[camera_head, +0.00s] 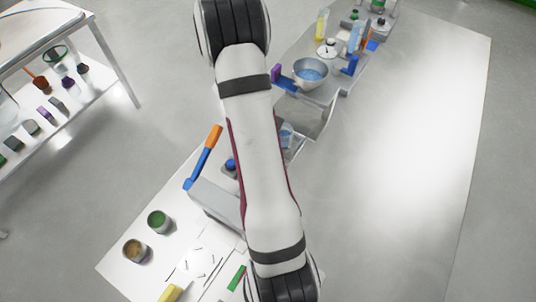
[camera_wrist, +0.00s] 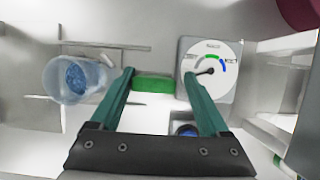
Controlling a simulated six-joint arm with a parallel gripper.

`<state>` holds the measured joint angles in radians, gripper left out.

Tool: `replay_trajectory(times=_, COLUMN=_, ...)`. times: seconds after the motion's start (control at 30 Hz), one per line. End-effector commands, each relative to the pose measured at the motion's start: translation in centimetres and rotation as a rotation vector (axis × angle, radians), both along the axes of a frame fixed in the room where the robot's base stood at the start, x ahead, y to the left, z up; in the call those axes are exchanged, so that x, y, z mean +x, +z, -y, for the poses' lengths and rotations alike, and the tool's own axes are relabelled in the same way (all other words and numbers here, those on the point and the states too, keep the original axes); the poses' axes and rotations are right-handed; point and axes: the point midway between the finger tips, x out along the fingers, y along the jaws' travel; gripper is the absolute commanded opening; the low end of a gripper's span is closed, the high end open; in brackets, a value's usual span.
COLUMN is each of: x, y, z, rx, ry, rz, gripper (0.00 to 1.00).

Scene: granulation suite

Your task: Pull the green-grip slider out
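In the wrist view, the green grip (camera_wrist: 153,83) is a short horizontal bar on a pale surface, just left of a dial. My gripper (camera_wrist: 159,75) has two teal fingers spread wide, with the green grip between them. A gap shows between the grip and the right finger; the left finger's tip is close to the grip's left end, and I cannot tell if they touch. In the head view, my arm hides the gripper and the middle of the bench.
A round dial (camera_wrist: 212,70) with green and blue marks stands right of the grip. A clear beaker (camera_wrist: 80,79) with blue contents is at left. In the head view, a steel bowl (camera_head: 309,73) stands farther up the bench, and open cans (camera_head: 158,221) stand lower left.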

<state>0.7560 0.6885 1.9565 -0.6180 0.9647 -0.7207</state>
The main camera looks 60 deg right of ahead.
Motion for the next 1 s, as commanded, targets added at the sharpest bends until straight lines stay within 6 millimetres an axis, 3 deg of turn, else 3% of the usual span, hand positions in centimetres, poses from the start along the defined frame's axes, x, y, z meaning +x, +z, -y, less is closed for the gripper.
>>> replay_trajectory(times=0.3, x=0.0, y=0.1, z=0.2, rx=-0.003, ry=0.001, rz=0.001, gripper=0.88)
replay_trajectory(times=0.43, x=0.5, y=1.2, z=0.3, rx=-0.006, ry=0.002, rz=0.003, gripper=0.88)
replay_trajectory(times=0.9, x=5.0, y=11.9, z=0.2, rx=-0.006, ry=0.002, rz=0.005, gripper=0.88)
replay_trajectory(times=1.0, x=5.6, y=13.4, z=0.2, rx=-0.004, ry=0.002, rz=0.002, gripper=0.88)
